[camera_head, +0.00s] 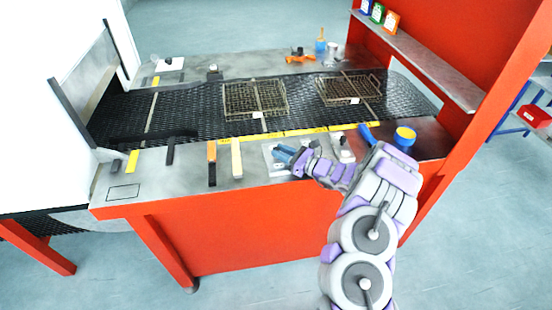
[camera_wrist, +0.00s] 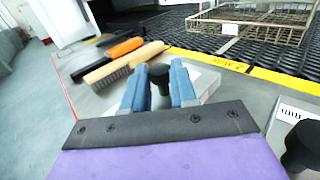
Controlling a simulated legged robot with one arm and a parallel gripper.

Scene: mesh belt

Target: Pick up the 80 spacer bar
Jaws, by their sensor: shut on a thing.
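My gripper (camera_head: 285,154) is low over the front part of the bench in the head view. In the wrist view, its blue fingers (camera_wrist: 159,88) stand either side of a black knob (camera_wrist: 159,73) and are shut on it. The knob stands upright at a pale grey block or plate (camera_wrist: 207,82), which also shows beside the gripper in the head view (camera_head: 268,151). The fingers and palm hide the knob's lower part and much of the block. No "80" mark is readable, so I cannot tell which piece is the 80 spacer bar.
A wooden brush (camera_wrist: 122,66) and an orange-handled tool (camera_wrist: 126,47) lie left of the gripper. Another black knob (camera_wrist: 303,142) is close at right. Behind are a yellow strip (camera_head: 306,131), the black mesh belt (camera_head: 200,110) and wire baskets (camera_head: 240,103). A blue-and-yellow container (camera_head: 404,139) stands right.

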